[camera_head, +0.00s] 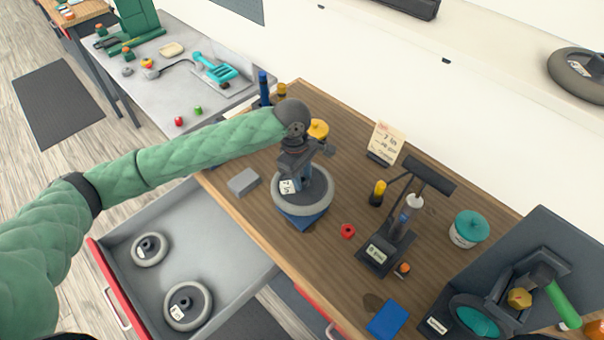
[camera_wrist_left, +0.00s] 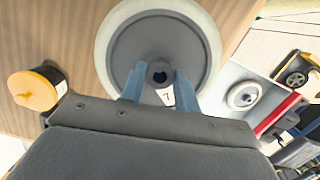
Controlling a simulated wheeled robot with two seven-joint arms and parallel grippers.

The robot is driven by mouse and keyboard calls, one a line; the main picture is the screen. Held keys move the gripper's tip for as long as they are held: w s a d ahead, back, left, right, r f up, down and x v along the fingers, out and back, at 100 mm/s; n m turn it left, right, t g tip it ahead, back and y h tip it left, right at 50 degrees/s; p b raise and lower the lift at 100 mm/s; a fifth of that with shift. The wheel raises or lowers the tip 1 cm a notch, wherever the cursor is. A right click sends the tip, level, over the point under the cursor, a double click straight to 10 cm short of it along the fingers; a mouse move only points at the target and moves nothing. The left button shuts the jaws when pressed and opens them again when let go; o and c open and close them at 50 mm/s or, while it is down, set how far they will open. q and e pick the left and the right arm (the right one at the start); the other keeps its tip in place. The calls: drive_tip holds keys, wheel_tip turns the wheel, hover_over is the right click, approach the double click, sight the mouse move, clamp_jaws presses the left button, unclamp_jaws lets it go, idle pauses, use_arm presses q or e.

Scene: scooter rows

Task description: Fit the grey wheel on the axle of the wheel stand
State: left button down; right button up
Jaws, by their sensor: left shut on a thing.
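The grey wheel (camera_head: 312,206), with a dark hub and a white label, is level above the worktop at its left part. My left gripper (camera_head: 303,172) reaches down over it and is shut on its hub. The left wrist view shows the blue fingers (camera_wrist_left: 158,88) at the hub of the wheel (camera_wrist_left: 140,45). A blue block (camera_head: 303,221) shows partly under the wheel; whether they touch is hidden. A dark stand (camera_head: 376,257) with a labelled base, an upright post and an overhead arm is to the right, apart from the wheel; its axle is not clear to me. My right gripper is not seen.
A red ring (camera_head: 348,231), a yellow-topped bottle (camera_head: 378,192) and a card holder (camera_head: 384,145) are near the stand. A teal-lidded jar (camera_head: 468,229) is right of it. The open drawer (camera_head: 222,249) holds two wheels. A grey block (camera_head: 243,182) lies left.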

use_arm(q)
drive_tip(key=shift+f, duration=2.3)
idle(0.4)
drive_tip(key=c, duration=0.9)
unclamp_jaws()
drive_tip(key=shift+c, duration=0.2)
